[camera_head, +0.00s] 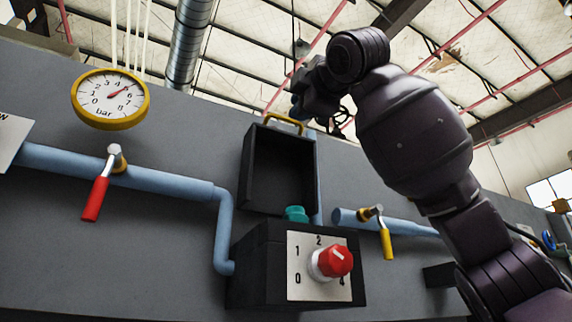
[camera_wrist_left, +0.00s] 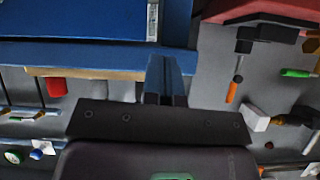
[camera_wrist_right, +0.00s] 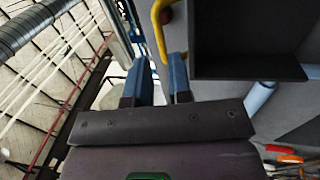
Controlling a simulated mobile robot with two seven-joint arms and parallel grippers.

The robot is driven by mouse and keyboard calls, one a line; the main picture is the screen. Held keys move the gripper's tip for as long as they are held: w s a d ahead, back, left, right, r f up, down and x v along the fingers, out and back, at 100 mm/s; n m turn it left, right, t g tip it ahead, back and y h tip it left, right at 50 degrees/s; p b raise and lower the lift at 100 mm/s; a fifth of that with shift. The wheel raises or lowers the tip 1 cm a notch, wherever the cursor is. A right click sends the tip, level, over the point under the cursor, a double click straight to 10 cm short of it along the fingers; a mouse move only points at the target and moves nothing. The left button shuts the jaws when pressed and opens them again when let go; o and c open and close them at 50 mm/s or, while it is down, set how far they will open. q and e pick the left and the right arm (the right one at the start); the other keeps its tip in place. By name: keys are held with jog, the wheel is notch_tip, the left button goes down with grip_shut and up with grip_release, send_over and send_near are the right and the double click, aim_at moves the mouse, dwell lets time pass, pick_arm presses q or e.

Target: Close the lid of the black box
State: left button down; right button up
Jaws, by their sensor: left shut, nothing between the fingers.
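The black box (camera_head: 262,268) stands against the grey wall panel in the head view. Its lid (camera_head: 279,172) is open and stands upright behind it, with a yellow handle (camera_head: 285,122) at the top. In the right wrist view the lid (camera_wrist_right: 245,45) fills the upper right and the yellow handle (camera_wrist_right: 158,38) shows just beyond the fingertips. My right gripper (camera_wrist_right: 159,68) is open, with nothing seen between its fingers. In the head view it is beside the lid's top, partly hidden by its arm. My left gripper (camera_wrist_left: 167,75) is shut and empty, away from the box.
A teal button (camera_head: 295,213) sits on the box top and a red knob (camera_head: 335,260) on its front. Blue pipes (camera_head: 150,177) run beside the box. A red-handled valve (camera_head: 97,198), a yellow-handled valve (camera_head: 386,242) and a gauge (camera_head: 110,98) are nearby.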

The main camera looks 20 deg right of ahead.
aim_at(287, 119)
jog(key=p+x, duration=0.1)
jog(key=x, duration=0.5)
jog(key=shift+w+p, duration=0.35)
jog(key=shift+p, duration=0.05)
jog(key=shift+c, duration=0.3)
grip_shut()
